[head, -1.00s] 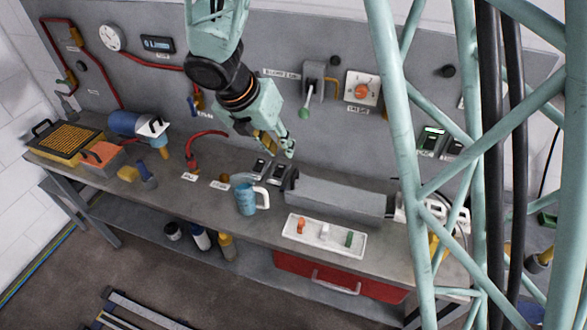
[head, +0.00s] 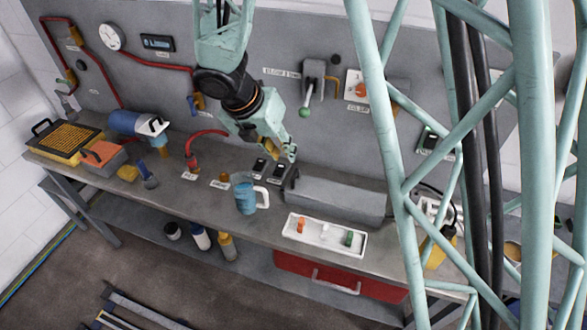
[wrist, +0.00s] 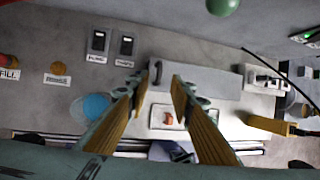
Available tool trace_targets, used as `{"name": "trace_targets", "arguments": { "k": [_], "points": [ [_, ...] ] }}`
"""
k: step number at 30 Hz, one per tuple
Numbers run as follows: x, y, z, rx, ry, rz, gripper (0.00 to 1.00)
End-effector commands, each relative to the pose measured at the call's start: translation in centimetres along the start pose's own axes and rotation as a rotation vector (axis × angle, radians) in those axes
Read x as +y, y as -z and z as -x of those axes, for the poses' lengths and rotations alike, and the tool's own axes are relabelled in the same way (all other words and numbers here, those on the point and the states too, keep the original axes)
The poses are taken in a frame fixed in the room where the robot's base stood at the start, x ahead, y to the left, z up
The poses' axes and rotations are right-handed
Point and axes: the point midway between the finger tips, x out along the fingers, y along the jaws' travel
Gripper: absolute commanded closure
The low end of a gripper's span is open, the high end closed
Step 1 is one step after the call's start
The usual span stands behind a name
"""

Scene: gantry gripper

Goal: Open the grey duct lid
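The grey duct lid (head: 335,197) is a long grey cover lying shut along the back of the bench, right of centre. A dark handle (head: 291,180) stands at its left end. In the wrist view the lid (wrist: 208,82) lies beyond my fingers, with the dark handle (wrist: 155,72) just past the fingertips. My gripper (head: 285,152) hangs above the lid's left end, apart from it. In the wrist view its two yellow-lined fingers (wrist: 160,82) are spread with nothing between them.
A blue mug (head: 246,194) stands left of the lid. A white tray (head: 290,237) with small coloured pieces lies in front of it. Two dark switches (head: 277,172) sit behind the handle. A green-knobbed lever (head: 304,112) projects from the wall panel above.

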Motion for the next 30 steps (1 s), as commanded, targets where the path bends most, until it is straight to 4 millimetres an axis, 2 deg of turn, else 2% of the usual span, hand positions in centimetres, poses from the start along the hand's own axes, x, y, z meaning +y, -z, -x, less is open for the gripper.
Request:
{"name": "trace_targets", "arguments": {
  "k": [3, 21, 30],
  "points": [
    [-0.1, 0.1, -1.7, 0.001, 0.003, 0.000, 0.79],
    [0.0, 0.1, -9.1, 0.002, 0.001, 0.000, 0.79],
    [-0.1, 0.0, -10.7, 0.000, 0.001, -0.001, 0.79]
  ]
}}
